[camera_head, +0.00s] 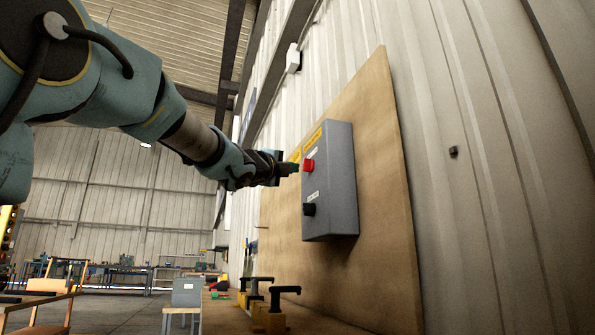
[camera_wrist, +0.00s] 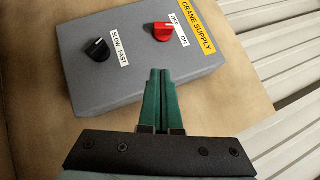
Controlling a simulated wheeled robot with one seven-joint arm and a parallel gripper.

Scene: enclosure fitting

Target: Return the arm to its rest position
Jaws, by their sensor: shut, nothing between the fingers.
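My arm reaches in from the upper left in the head view, and my gripper (camera_head: 293,169) is close to the red knob (camera_head: 308,165) on a grey control box (camera_head: 343,185). In the wrist view my gripper (camera_wrist: 161,74) has its green fingers closed together with nothing between them. The fingertips show just below the red knob (camera_wrist: 162,31) and right of the black knob (camera_wrist: 97,49). The head view does not clearly show whether the fingertips touch the red knob. The box carries a yellow "CRANE SUPPLY" label (camera_wrist: 197,25).
The box is mounted on a wooden board (camera_head: 385,150) on the corrugated wall (camera_head: 455,90). Below stands a bench with several black-handled clamps (camera_head: 285,291). A grey chair (camera_head: 186,292) and a wooden one (camera_head: 55,290) stand lower left. Open floor lies behind.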

